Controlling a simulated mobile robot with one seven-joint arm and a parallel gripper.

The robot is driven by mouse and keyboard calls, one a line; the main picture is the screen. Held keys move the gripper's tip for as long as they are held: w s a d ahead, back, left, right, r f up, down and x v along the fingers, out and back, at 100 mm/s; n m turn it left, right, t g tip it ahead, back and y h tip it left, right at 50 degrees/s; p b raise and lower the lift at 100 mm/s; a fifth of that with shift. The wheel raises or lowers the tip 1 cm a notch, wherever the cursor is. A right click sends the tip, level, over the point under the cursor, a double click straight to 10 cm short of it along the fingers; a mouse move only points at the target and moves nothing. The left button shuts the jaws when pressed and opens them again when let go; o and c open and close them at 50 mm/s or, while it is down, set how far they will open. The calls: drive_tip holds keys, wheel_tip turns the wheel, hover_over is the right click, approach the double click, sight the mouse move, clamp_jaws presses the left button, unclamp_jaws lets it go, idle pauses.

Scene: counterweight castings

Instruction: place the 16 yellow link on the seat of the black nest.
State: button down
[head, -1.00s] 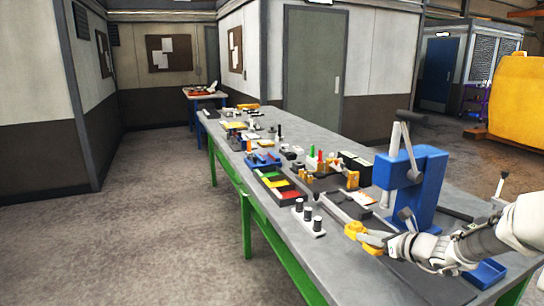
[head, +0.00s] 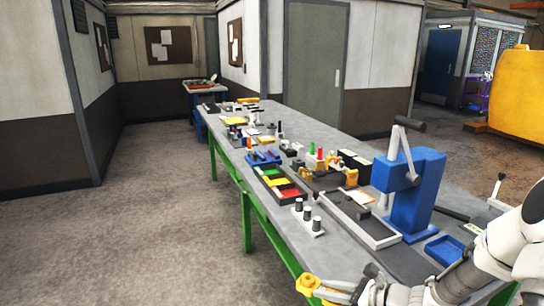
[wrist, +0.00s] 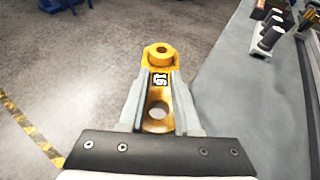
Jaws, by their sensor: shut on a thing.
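One ring end sticks out past the fingertips, and a second hole shows between the fingers. In the head view the link (head: 308,284) is at the bottom, out beyond the table's near edge, with the floor behind it. I cannot tell for sure which dark fixture on the table is the black nest; my gripper is apart from all of them.
The grey table (head: 285,217) carries a white strip with black pegs (head: 308,219), a tray of coloured pieces (head: 280,186), a light-rimmed dark tray (head: 362,222) and a tall blue press (head: 415,195). Open floor (head: 150,230) lies left of the table.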

drive_tip(key=shift+w+a+r+m+t+h, duration=0.15)
drive_tip(key=shift+a+r+m+t+h, duration=0.2)
drive_tip(key=shift+m+t, duration=0.25)
drive_tip(key=shift+w+a+m+t+h, duration=0.1)
drive_tip(key=shift+m+t+h, duration=0.4)
drive_tip(key=shift+m+h, duration=0.1)
drive_tip(key=shift+s+d+f+m+t+h, duration=0.2)
drive_tip(key=shift+d+m+t+h, duration=0.1)
drive_tip(key=shift+m+t+h, duration=0.25)
drive_tip(key=shift+s+d+f+m+t+h, duration=0.15)
drive_tip(key=shift+d+m+t+h, duration=0.2)
drive_tip(key=shift+m+h, duration=0.35)
